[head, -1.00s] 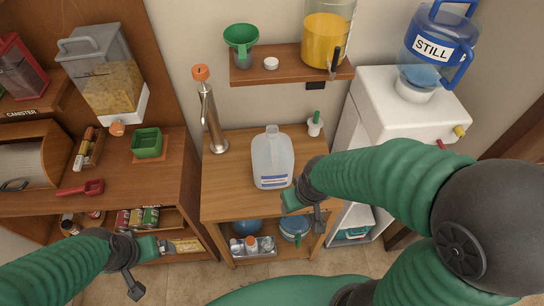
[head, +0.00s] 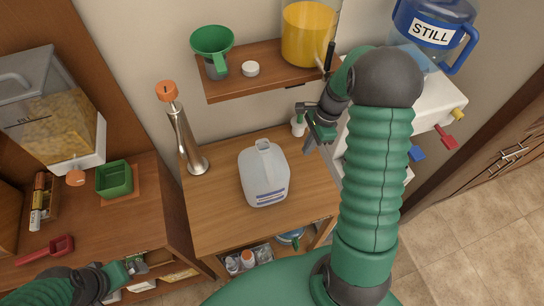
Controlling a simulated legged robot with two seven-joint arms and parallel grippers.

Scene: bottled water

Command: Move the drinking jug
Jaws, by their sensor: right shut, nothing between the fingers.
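The drinking jug (head: 264,176) is a translucent white plastic jug with a label, upright on the small wooden table (head: 215,225). My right gripper (head: 309,148) is shut and empty. It is above the table's back right part, to the right of the jug and apart from it. My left gripper (head: 138,266) is at the lower left, by the front of the left cabinet, away from the jug. Whether its fingers are open is too small to tell.
A metal bottle with an orange cap (head: 181,130) stands left of the jug. Above is a shelf (head: 232,88) with a green funnel (head: 213,41) and a yellow drink container (head: 309,35). A white water dispenser (head: 440,100) with a blue STILL bottle (head: 428,32) stands right.

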